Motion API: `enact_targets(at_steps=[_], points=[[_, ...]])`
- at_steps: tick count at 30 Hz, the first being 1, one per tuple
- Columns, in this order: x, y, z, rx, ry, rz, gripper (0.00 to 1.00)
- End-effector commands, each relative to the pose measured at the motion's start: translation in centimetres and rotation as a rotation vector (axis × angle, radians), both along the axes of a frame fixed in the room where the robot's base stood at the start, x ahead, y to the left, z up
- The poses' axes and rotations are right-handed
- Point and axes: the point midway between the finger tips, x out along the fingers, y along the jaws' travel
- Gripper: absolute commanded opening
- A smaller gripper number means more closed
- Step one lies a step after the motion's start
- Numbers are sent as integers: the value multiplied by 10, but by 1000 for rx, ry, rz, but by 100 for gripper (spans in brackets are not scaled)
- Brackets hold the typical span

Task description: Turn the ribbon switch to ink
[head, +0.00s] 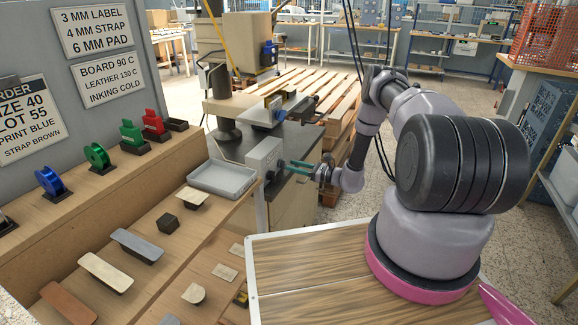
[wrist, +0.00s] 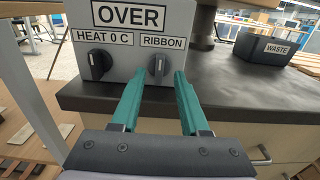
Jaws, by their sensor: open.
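The ribbon switch (wrist: 159,67) is a dark round knob with a light pointer mark, under the RIBBON label on a grey control box (wrist: 120,15). In the head view the control box (head: 264,158) stands on the dark bench top, and its knobs cannot be made out. My gripper (wrist: 157,80) has two teal fingers, open and apart, with the ribbon switch between or just beyond their tips. Contact cannot be told. In the head view my gripper (head: 290,164) reaches the box from the right.
A second knob (wrist: 96,66) under HEAT 0 C sits left of the ribbon switch, near my left finger. A dark WASTE bin (wrist: 264,47) stands at the bench's right. In the head view a grey tray (head: 222,192) lies left of the box, and a wooden pallet (head: 330,85) is behind.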

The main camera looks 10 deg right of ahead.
Motion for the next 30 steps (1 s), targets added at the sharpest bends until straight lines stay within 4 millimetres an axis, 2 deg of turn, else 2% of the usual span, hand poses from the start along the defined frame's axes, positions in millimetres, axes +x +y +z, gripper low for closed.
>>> enact_targets(at_steps=[6, 16, 17, 18, 20, 30], points=[[14, 19, 0, -1, 0, 1, 45], [16, 22, 0, -1, 1, 0, 45], [16, 22, 0, -1, 1, 0, 37], [16, 22, 0, -1, 1, 0, 22], [16, 22, 0, -1, 1, 0, 0], [16, 21, 0, 11, 15, -1, 0]])
